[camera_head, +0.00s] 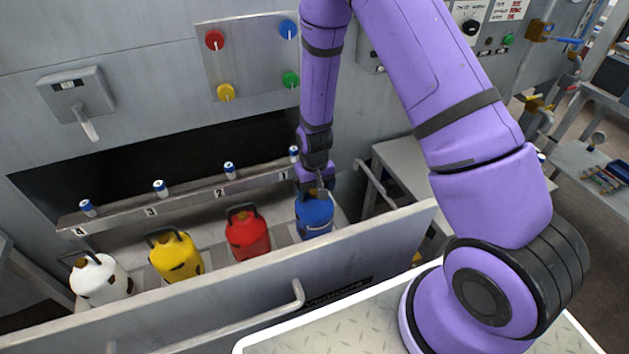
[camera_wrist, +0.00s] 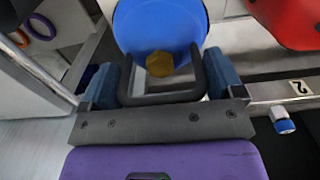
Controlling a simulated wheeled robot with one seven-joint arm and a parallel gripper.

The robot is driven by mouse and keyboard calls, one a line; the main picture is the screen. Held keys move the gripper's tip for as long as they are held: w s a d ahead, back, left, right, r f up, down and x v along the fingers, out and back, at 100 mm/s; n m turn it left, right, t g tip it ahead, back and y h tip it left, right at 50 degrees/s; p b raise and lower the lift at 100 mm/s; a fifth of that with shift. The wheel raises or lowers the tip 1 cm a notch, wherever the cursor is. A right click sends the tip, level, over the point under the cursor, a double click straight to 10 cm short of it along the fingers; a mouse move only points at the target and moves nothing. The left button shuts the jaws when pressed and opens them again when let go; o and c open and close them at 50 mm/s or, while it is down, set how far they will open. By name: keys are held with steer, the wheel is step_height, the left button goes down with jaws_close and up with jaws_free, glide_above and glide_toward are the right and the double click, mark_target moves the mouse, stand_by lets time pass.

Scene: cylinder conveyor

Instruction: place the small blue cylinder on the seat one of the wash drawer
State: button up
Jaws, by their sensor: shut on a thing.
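The small blue cylinder (camera_head: 314,218) stands upright in the wash drawer (camera_head: 240,292), at the right end of the row by the label 1 (camera_head: 285,176). In the wrist view its blue body (camera_wrist: 160,22) shows with a yellow valve and a dark handle. My gripper (camera_head: 319,187) is above it, shut on its handle; in the wrist view the fingers (camera_wrist: 162,88) are on both sides of the handle. The underside of the cylinder is hidden, so I cannot tell whether it rests on seat one.
A red cylinder (camera_head: 247,236), a yellow one (camera_head: 178,257) and a white one (camera_head: 98,281) stand to the left in the drawer. A numbered rail (camera_head: 188,201) with small blue-and-white fittings runs behind them. The front wall with its handle (camera_head: 298,293) is nearer me.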

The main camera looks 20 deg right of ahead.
steer(key=shift+f, duration=0.25)
steer(key=o, duration=1.6)
steer(key=shift+o, duration=0.2)
step_height(320, 180, up, 13)
steer(key=shift+f, duration=0.1)
steer(key=s+d+r+t, duration=0.15)
steer(key=s+r, duration=0.25)
steer(key=r, duration=0.7)
steer(key=s+d+r+t, duration=0.1)
steer(key=s+d+r, duration=0.15)
steer(key=r, duration=0.75)
steer(key=s+d+r+t, duration=0.1)
steer(key=s+r, duration=0.5)
steer(key=s, duration=0.3)
steer(key=s+d+r+t, duration=0.1)
steer(key=s+d+r, duration=0.1)
steer(key=s+r, duration=0.4)
steer(key=s, duration=0.4)
steer(key=shift+s+r+t, duration=0.15)
steer(key=shift+s+t, duration=0.15)
steer(key=shift+t, duration=0.05)
